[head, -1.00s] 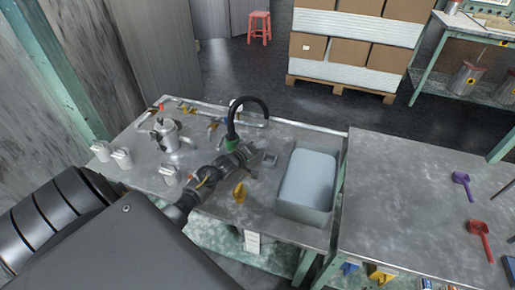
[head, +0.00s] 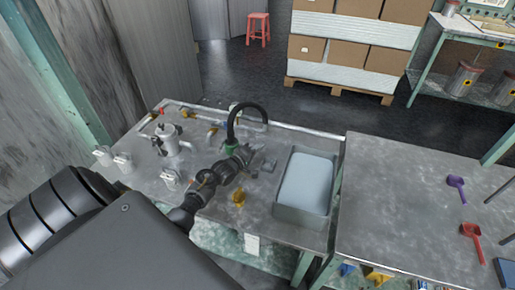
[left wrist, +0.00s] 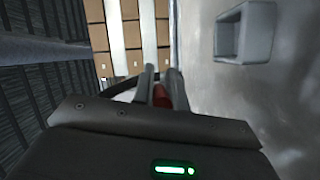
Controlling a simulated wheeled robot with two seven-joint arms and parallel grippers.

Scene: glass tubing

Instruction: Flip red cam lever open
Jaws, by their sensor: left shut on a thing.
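My left gripper (head: 246,153) is at the foot of the black curved hose (head: 250,106), beside its green fitting (head: 231,148). In the left wrist view the two fingers (left wrist: 160,85) are close together, with a red piece (left wrist: 160,97) between them, which looks like the red cam lever. The gripper is shut on it. The lever is hidden by the gripper in the head view, so its angle cannot be told. My right gripper is not in view.
A yellow piece (head: 238,197) is in front. The right table (head: 395,200) is mostly clear.

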